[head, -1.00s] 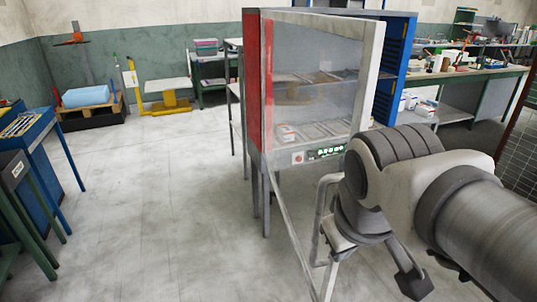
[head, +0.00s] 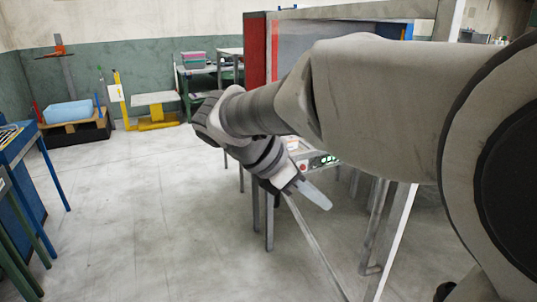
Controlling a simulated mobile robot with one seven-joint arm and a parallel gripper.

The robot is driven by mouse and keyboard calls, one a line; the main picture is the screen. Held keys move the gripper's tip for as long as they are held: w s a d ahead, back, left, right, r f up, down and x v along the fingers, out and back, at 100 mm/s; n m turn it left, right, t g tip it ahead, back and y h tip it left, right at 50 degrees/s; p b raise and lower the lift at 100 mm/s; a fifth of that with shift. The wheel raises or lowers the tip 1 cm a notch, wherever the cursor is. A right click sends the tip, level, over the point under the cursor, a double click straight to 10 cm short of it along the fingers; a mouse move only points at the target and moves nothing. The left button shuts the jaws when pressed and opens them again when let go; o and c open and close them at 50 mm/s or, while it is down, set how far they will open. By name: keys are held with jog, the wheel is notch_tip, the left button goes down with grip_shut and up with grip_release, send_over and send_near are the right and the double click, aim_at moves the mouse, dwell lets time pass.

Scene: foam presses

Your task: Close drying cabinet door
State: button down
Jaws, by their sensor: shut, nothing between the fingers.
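The drying cabinet (head: 255,50) has a red side and stands mid-picture, largely hidden behind my arm. Its glazed, grey-framed door (head: 345,12) stands open, swung out toward me. The door's bottom edge runs down toward the lower middle. A bar handle (head: 375,225) shows below my arm near the door's free edge. My gripper (head: 313,195) is shut and empty. It points down and right, in front of the door's lower part as seen here. I cannot tell whether it touches the door.
A control panel with a red button (head: 302,167) shows under my arm. A blue bench (head: 45,150) stands at the left. A yellow platform scale (head: 150,105) and a blue block (head: 68,113) are at the back left. The floor (head: 140,220) left of the cabinet is clear.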

jog(key=b, duration=0.2)
send_near(366, 216)
jog(key=s+f, duration=0.3)
jog(key=f, duration=0.1)
jog(key=shift+w+d+b, duration=0.15)
jog(key=shift+d, duration=1)
jog(key=shift+w+d+b, duration=0.1)
jog(key=shift+d+b, duration=0.05)
jog(key=shift+d, duration=0.95)
jog(key=shift+d, duration=0.1)
